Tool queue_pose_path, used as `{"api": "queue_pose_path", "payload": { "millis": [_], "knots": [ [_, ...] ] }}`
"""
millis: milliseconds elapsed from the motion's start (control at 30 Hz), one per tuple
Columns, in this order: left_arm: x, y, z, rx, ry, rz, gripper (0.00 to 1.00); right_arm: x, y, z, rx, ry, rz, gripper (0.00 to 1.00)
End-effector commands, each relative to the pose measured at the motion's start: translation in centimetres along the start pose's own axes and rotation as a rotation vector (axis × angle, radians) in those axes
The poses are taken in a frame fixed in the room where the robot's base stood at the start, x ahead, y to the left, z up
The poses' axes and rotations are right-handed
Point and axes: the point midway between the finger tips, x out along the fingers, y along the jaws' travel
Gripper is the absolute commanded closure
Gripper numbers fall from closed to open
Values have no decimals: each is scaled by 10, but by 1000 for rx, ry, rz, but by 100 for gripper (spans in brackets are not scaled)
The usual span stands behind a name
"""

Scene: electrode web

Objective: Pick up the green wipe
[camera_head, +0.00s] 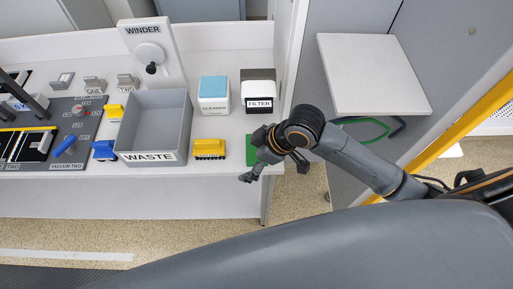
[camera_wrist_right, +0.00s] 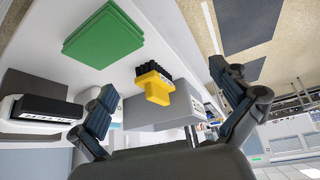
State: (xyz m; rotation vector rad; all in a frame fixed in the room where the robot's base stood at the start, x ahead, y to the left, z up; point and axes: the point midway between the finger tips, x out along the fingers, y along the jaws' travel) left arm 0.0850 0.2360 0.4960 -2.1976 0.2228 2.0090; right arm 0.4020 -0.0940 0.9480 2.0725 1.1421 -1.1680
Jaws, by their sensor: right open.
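The green wipe (camera_head: 250,151) lies flat near the front right edge of the white bench, partly hidden by my right gripper in the head view. In the right wrist view the green wipe (camera_wrist_right: 103,37) shows as a folded green square at upper left, beyond the fingers and apart from them. My right gripper (camera_head: 255,165) is at the wipe's right side in the head view. In the right wrist view the right gripper (camera_wrist_right: 166,106) has its fingers spread wide with nothing between them. My left gripper is not in view.
A yellow brush (camera_head: 209,149) with black bristles lies left of the wipe. The grey WASTE bin (camera_head: 186,112), CLEANER box (camera_head: 214,104) and FILTER box (camera_head: 259,103) stand nearby. An upright panel (camera_head: 291,50) bounds the bench on the right.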

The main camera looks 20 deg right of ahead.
Motion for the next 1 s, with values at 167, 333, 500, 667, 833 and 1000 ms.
{"api": "queue_pose_path", "payload": {
  "millis": [167, 333, 500, 667, 833, 1000],
  "knots": [
    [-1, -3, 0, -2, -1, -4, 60, -26, 36, -3, -187, -62, -66, 0],
    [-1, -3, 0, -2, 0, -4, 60, -56, 68, 7, -241, -116, -111, 0],
    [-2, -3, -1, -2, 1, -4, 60, -77, 86, 14, -239, -138, -132, 0],
    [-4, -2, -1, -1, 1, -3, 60, -73, 88, 16, -234, -139, -143, 0],
    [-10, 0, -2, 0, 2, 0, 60, -41, 83, 21, -234, -140, -145, 0],
    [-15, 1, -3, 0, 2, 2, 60, -12, 80, 26, -234, -140, -143, 0]
  ]
}}
